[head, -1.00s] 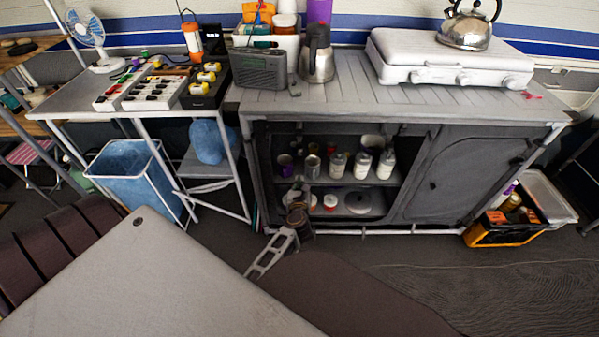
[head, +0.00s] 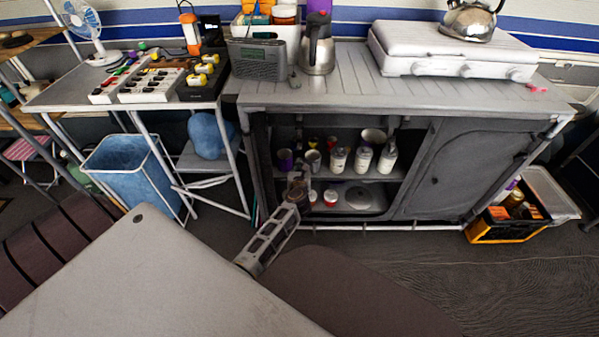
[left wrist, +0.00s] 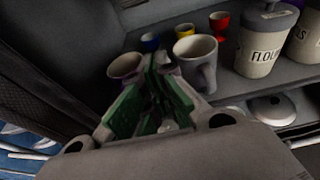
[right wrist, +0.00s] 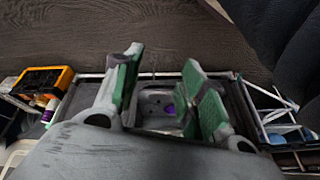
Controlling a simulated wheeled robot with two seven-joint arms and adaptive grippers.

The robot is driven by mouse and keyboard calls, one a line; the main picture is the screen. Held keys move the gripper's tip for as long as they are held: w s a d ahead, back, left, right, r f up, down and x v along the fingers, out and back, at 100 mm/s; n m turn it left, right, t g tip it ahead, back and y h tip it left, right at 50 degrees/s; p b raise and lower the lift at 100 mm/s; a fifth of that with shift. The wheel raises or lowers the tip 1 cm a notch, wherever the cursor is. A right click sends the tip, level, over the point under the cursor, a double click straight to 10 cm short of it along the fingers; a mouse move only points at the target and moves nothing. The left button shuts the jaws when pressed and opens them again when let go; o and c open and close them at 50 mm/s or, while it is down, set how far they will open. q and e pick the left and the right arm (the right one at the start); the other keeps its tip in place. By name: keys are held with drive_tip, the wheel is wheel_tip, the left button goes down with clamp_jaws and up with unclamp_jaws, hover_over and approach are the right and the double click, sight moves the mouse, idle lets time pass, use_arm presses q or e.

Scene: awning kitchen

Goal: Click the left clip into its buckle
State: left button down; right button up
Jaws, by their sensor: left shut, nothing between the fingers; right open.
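I cannot make out the left clip or its buckle in any view. My left gripper (head: 298,183) is in front of the open left side of the dark cabinet (head: 440,165), near its shelves. In the left wrist view its green-padded fingers (left wrist: 152,98) are together and empty, pointing at the mugs on the shelf. A grey mug (left wrist: 196,62) is just beyond the fingertips. My right gripper (right wrist: 162,88) is open and empty in the right wrist view, with its two green-padded fingers apart. It does not show in the head view.
The cabinet shelves hold canisters (head: 363,160) and a lid (head: 361,198). On top are a stove (head: 440,55), kettle (head: 470,18) and jug (head: 317,50). A blue bin (head: 128,165) stands left, an orange crate (head: 497,225) right.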

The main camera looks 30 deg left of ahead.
use_arm(q)
drive_tip(key=shift+w+a+r, duration=0.1)
drive_tip(key=shift+w+r, duration=0.1)
drive_tip(key=shift+r, duration=0.4)
drive_tip(key=shift+w+a+r, duration=0.15)
drive_tip(key=shift+r, duration=0.4)
drive_tip(key=shift+w+a+r, duration=0.1)
drive_tip(key=shift+w+r, duration=0.1)
drive_tip(key=shift+r, duration=0.4)
use_arm(e)
drive_tip(key=shift+w+a+f, duration=0.1)
use_arm(q)
drive_tip(key=shift+r+p, duration=0.2)
drive_tip(key=shift+p, duration=0.1)
